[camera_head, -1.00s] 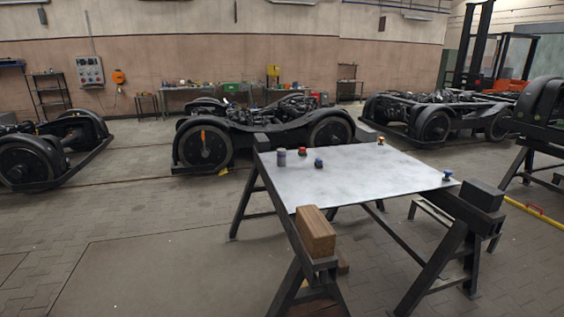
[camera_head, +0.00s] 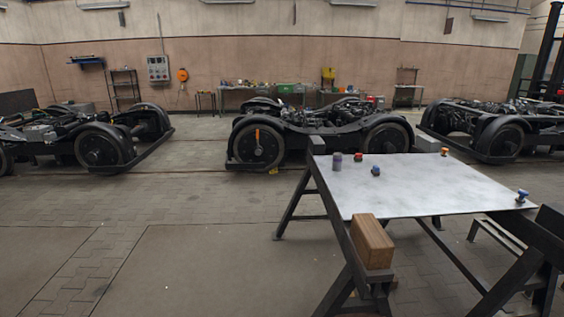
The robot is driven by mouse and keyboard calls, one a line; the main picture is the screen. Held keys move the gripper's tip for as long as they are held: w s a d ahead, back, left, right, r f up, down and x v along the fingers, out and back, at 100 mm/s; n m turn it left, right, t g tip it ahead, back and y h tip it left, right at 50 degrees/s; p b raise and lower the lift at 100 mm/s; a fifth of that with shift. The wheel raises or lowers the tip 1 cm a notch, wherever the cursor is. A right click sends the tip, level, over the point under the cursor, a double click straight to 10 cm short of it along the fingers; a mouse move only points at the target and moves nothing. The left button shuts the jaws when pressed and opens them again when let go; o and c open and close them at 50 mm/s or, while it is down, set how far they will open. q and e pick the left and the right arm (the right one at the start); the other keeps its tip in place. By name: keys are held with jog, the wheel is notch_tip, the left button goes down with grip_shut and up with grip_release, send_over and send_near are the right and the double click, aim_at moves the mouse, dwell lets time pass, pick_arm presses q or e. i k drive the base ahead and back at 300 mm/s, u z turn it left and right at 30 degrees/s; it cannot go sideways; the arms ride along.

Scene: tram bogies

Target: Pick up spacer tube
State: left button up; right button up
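A small grey upright cylinder (camera_head: 337,162), which looks like the spacer tube, stands at the far left corner of the pale metal tabletop (camera_head: 430,188). A small red part (camera_head: 358,155) and a small blue part (camera_head: 375,171) stand to its right. An orange-yellow part (camera_head: 444,151) is at the far right edge and a blue-topped part (camera_head: 521,196) is at the near right corner. Neither of my grippers is in view.
Dark trestles carry the tabletop, with a wooden block (camera_head: 372,240) at its near left corner. Tram bogies (camera_head: 310,133) stand behind it, and another bogie (camera_head: 95,140) stands at the left. The paved floor at the left front (camera_head: 170,255) is clear.

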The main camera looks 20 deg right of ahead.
aim_at(337, 157)
jog(key=u, duration=0.1)
jog(key=i, duration=5)
jog(key=z, duration=4.65)
jog(key=i, duration=1)
